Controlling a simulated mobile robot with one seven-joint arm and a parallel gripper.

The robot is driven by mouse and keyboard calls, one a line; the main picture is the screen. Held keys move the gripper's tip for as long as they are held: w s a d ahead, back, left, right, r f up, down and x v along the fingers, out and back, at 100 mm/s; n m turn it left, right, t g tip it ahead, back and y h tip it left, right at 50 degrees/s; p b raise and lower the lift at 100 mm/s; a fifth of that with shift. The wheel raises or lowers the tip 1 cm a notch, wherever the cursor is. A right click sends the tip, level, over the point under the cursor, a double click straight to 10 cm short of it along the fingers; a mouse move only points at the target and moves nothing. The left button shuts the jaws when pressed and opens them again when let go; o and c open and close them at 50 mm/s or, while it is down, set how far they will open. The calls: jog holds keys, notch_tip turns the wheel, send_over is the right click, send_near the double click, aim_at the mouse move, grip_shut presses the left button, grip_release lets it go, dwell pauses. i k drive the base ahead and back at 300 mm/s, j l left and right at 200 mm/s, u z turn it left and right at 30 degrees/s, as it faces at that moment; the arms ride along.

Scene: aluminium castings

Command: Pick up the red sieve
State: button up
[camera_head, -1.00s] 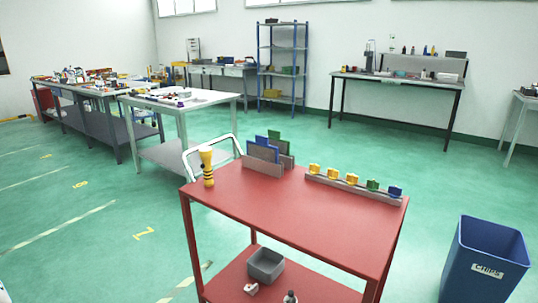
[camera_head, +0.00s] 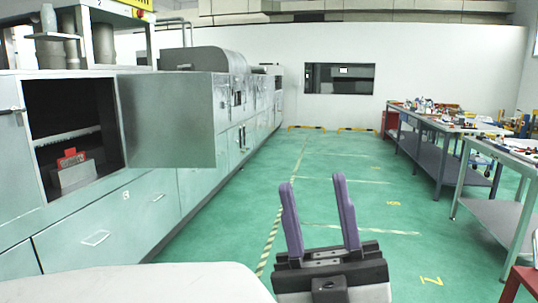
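A small red piece (camera_head: 71,158) shows inside the open cabinet (camera_head: 22,130) at the left. It stands upright in or on a grey block (camera_head: 76,177). It is the only red thing in there that could be the red sieve, but it is too small for me to tell its exact form. My gripper (camera_head: 314,182) is at the lower middle, with two purple fingers pointing up. The fingers are apart with nothing between them. It is well to the right of the cabinet and far from the red piece.
The cabinet door (camera_head: 165,120) stands swung open to the right of the opening. A green floor aisle (camera_head: 330,190) runs clear down the middle. Workbenches with many small items (camera_head: 440,122) stand on the right, and a red cart's corner (camera_head: 522,280) shows at lower right.

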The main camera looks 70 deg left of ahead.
aim_at(72, 157)
jog(key=u, duration=3.3)
